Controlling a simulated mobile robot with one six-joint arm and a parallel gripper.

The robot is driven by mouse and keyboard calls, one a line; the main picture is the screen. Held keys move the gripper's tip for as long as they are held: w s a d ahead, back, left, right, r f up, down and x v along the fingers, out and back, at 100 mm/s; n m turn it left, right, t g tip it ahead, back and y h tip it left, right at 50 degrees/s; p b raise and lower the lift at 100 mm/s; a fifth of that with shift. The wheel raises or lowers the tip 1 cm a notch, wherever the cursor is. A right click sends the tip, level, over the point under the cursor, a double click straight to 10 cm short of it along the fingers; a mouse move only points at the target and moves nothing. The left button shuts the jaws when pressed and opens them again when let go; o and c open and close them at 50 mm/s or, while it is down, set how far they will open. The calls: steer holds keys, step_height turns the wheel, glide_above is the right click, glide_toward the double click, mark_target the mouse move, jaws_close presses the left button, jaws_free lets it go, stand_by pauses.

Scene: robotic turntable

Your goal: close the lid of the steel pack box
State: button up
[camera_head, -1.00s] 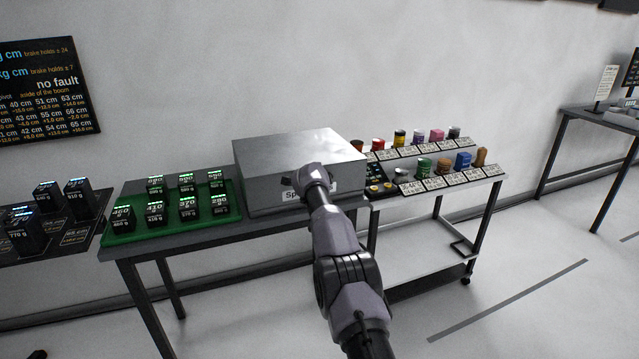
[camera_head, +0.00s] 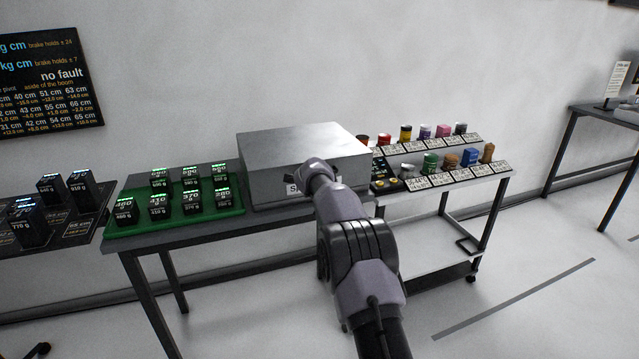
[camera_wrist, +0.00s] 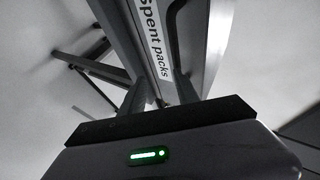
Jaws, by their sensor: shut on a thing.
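The steel pack box (camera_head: 285,148) is a grey metal box on the table, right of the green tray. Its top lies flat and looks closed, with no gap that I can make out. Its front carries a "Spent packs" label (camera_wrist: 155,45), partly hidden by my arm in the head view. My gripper (camera_head: 310,172) is at the front of the box, its fingers hidden in that view. In the wrist view the fingers (camera_wrist: 158,98) are close together at the box front, next to the label. They are shut on a part of the box; which part is unclear.
The green tray (camera_head: 128,228) holds several dark packs with lit displays. A cart (camera_head: 470,190) with coloured items and label cards stands to the right. More dark packs (camera_head: 28,230) sit on a surface at the left. Floor is clear at the lower right.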

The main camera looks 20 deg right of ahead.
steer(key=b+v, duration=0.3)
steer(key=v, duration=1.2)
steer(key=shift+r, duration=0.25)
steer(key=shift+w, duration=0.1)
